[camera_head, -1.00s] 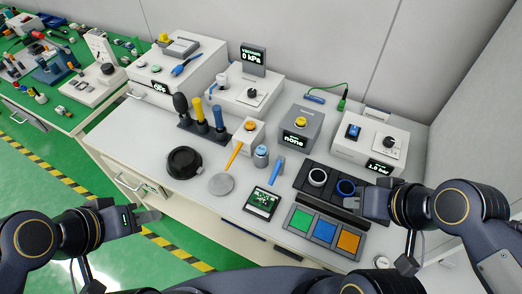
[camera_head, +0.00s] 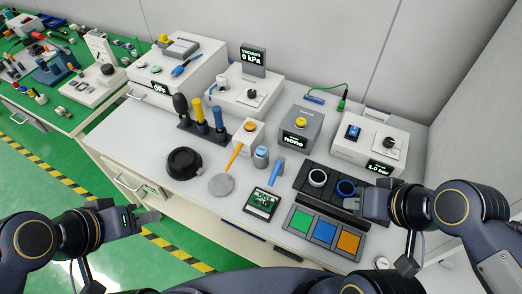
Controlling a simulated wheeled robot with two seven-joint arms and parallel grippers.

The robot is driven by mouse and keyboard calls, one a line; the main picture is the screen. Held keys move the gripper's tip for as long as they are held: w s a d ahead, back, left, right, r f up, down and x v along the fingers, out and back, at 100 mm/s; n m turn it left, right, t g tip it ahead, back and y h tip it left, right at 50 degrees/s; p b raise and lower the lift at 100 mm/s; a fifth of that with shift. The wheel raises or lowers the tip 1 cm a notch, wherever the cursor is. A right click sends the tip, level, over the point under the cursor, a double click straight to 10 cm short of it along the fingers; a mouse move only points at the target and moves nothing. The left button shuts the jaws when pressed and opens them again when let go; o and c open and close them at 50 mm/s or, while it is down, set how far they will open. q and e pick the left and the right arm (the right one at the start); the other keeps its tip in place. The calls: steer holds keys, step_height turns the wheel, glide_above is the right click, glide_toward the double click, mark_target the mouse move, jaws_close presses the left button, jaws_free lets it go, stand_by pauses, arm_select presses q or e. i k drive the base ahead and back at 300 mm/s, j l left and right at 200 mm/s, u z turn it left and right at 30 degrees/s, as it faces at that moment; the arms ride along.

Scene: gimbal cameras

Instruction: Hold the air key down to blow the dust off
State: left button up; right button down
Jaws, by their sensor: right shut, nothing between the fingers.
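The air unit at the right has a blue key (camera_head: 352,132) on top, a dark knob (camera_head: 388,143), and a display (camera_head: 381,168) reading 1.0 bar. A green circuit board (camera_head: 263,202) lies on the bench; dust on it is too small to tell. My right gripper (camera_head: 352,204) is shut and empty, close to the dark rack with a blue ring, in front of the air unit and apart from its key. My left gripper (camera_head: 152,219) appears open and empty, in front of the bench at the left.
A dark rack (camera_head: 305,205) holds a white and a blue ring. A tray with green, blue and orange pads (camera_head: 324,232) lies in front. A grey box (camera_head: 301,126), a vacuum unit (camera_head: 245,95) and upright tools (camera_head: 201,116) stand behind. The bench's front left (camera_head: 135,155) is clear.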

mark_target(260, 150)
steer(key=i+j+z, duration=0.2)
steer(key=j, duration=0.4)
steer(key=i+j+z, duration=0.2)
steer(key=j, duration=0.45)
steer(key=j+z, duration=0.2)
steer(key=j, duration=0.45)
